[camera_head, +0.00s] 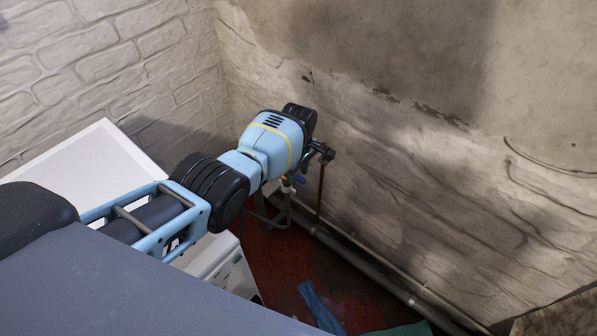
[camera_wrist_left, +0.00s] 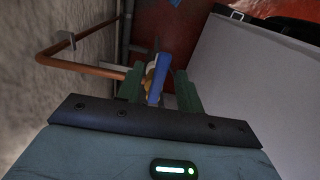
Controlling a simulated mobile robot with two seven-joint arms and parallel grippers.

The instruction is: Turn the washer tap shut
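The tap's blue handle (camera_wrist_left: 158,84) shows in the wrist view, with a brass-coloured body (camera_wrist_left: 149,78) beside it. My left gripper (camera_wrist_left: 159,90) has its two green fingers apart, one on each side of the blue handle. Whether either finger touches the handle I cannot tell. In the head view the left arm reaches over the white washer (camera_head: 108,150) to the wall corner. There the blue handle (camera_head: 300,180) shows small below the wrist, and the fingers are mostly hidden. My right gripper is in neither view.
A copper pipe (camera_wrist_left: 90,67) runs along the wall beside the tap. A grey pipe (camera_head: 360,268) runs low along the wall over the red floor (camera_head: 283,262). A blue cloth-like item (camera_head: 318,308) lies on the floor. The washer's side (camera_wrist_left: 250,90) is close on the right.

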